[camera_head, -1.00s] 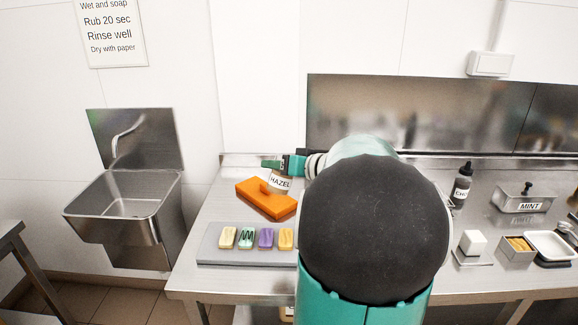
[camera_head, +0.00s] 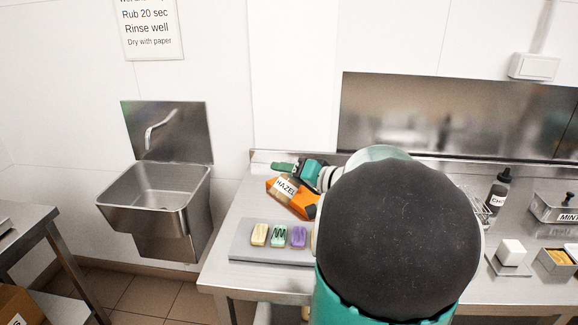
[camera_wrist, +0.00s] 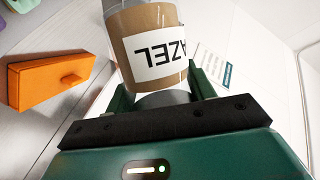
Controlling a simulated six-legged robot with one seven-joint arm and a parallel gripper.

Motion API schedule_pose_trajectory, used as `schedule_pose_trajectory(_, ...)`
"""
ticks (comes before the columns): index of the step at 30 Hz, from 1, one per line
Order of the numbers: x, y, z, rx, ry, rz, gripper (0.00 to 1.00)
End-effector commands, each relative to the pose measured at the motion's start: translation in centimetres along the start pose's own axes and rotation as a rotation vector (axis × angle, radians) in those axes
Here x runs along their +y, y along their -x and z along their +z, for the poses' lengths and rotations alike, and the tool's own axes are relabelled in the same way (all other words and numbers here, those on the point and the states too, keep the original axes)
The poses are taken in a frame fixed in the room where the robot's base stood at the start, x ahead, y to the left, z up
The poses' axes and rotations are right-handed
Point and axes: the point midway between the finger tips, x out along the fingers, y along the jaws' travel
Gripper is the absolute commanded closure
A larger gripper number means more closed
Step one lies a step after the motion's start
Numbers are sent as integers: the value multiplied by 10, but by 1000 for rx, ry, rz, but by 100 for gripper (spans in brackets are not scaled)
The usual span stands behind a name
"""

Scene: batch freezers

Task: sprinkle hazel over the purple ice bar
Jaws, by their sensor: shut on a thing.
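My gripper (camera_wrist: 160,95) is shut on the hazel shaker (camera_wrist: 150,30), a brown jar with a white label, which fills the top middle of the wrist view. In the head view the hazel shaker (camera_head: 286,187) is tilted in front of the orange block, with my green gripper (camera_head: 285,170) at it. The purple ice bar (camera_head: 298,236) lies on a grey tray (camera_head: 242,250) at the front of the counter, right of a green bar (camera_head: 279,235) and a cream bar (camera_head: 259,234). My arm hides the tray's right end.
An orange block with a knob (camera_wrist: 50,78) sits on the counter behind the tray. To the right of my arm stand a dark bottle (camera_head: 498,190), a white cube (camera_head: 511,252) and a mint container (camera_head: 556,207). A steel sink (camera_head: 155,190) hangs on the wall at left.

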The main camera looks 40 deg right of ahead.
Motion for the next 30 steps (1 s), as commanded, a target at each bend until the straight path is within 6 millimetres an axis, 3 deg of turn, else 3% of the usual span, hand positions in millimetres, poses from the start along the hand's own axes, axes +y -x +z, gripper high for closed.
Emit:
schedule_pose_trajectory(12, 27, -11, 32, 1, -361, -110, 69)
schedule_pose_trajectory(30, 70, -24, 70, 2, -767, -237, 69)
